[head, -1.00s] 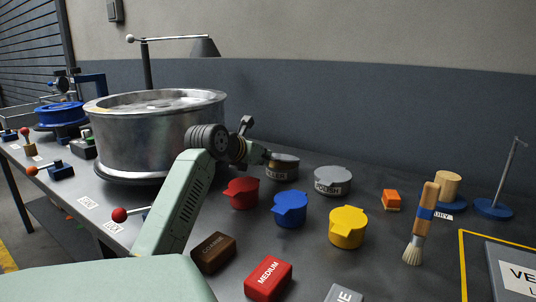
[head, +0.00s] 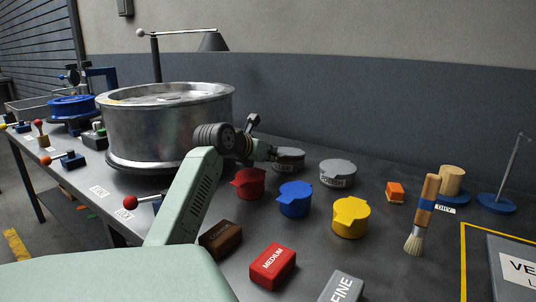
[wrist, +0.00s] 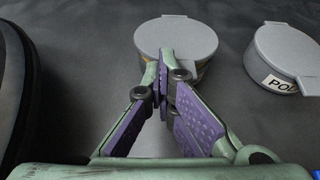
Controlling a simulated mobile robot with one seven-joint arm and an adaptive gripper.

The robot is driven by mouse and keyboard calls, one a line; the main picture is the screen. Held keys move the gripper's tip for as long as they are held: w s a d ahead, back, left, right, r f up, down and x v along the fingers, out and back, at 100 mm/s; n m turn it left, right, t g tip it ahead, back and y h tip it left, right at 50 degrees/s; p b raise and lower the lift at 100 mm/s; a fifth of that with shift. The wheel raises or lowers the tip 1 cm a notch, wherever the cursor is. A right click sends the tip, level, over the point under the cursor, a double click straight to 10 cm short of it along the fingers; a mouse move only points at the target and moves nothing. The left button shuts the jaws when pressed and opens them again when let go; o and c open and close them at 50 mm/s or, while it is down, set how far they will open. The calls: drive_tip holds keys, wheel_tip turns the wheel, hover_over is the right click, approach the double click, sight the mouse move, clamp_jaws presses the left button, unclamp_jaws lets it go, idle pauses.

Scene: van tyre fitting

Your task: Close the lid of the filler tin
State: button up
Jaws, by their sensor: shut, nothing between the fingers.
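A grey round tin (head: 289,158) stands on the bench right of the wheel rim. I take it for the filler tin, but its label is mostly hidden behind my gripper. In the wrist view the grey lid (wrist: 178,38) lies across the tin's top, with a small tab at the far edge. It looks flat and down. My gripper (wrist: 166,60) is shut and empty at the tin's near side, its fingertips overlapping the lid's near edge in the picture. I cannot tell whether they touch. In the head view my gripper (head: 273,154) is just left of the tin.
A second grey tin (head: 338,173), its label partly reading "POL", stands to the right. Red (head: 249,184), blue (head: 295,200) and yellow (head: 351,218) lidded pots stand nearer. A large metal wheel rim (head: 165,135) is close on the left. A brush (head: 422,215) stands further right.

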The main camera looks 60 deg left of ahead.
drive_tip(key=shift+o, duration=1.2)
drive_tip(key=shift+w+d+f+h, duration=0.15)
drive_tip(key=shift+d+f+h, duration=0.05)
drive_tip(key=shift+d, duration=0.25)
drive_tip(key=shift+w+d+f+h, duration=0.15)
drive_tip(key=shift+d+f+h, duration=0.05)
drive_tip(key=shift+d, duration=0.2)
drive_tip(key=o, duration=0.6)
drive_tip(key=shift+y, duration=0.3)
drive_tip(key=v, duration=0.4)
drive_tip(key=a+r+v, duration=0.1)
drive_tip(key=v, duration=0.2)
drive_tip(key=shift+c, duration=0.2)
drive_tip(key=shift+o, duration=0.5)
drive_tip(key=shift+s+d+r, duration=0.1)
drive_tip(key=shift+s, duration=0.4)
drive_tip(key=shift+a, duration=0.3)
